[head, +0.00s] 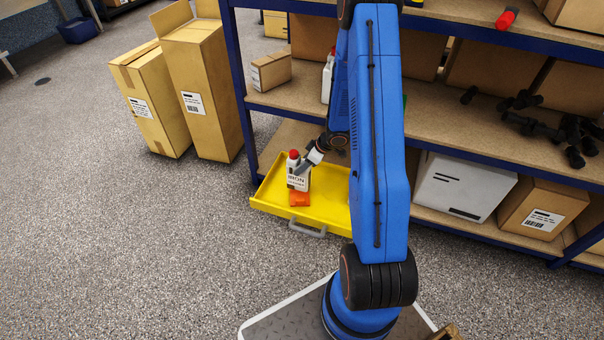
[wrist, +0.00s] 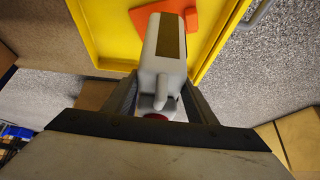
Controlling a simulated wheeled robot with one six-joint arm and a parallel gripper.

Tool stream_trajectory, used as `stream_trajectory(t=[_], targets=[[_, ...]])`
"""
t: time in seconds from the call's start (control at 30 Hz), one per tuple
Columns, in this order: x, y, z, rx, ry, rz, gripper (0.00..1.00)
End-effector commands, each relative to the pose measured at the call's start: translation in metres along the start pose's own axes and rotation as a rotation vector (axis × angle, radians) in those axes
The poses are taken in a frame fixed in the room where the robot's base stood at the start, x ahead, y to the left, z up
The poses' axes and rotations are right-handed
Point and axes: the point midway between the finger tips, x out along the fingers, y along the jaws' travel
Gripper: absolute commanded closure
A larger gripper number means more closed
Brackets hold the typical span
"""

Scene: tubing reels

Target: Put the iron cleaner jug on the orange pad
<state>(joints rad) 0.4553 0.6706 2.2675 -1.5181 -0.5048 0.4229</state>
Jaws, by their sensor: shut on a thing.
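The iron cleaner jug (head: 298,178) is white with a red cap and a label reading IRON. My gripper (head: 312,157) is shut on it near its top. In the wrist view the jug (wrist: 164,65) sits between the two fingers (wrist: 163,95), its base pointing away from the camera. The orange pad (head: 299,199) lies in the yellow drawer (head: 268,193). In the head view the jug covers the pad's far part. In the wrist view the pad (wrist: 205,22) shows past the jug's base. I cannot tell whether the jug touches the pad.
The drawer has low walls and a grey handle (head: 307,229) at its front. It stands out from the lower level of a blue-framed shelf (head: 240,90). A white bottle (head: 327,80) stands on the shelf above. Tall cartons (head: 205,90) stand to the left.

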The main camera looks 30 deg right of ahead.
Motion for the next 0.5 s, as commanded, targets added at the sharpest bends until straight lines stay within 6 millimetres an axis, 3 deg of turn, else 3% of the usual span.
stream_trajectory(t=[0.5], targets=[[0.035,0.001,0.021,0.001,0.001,-0.001,1.00]])
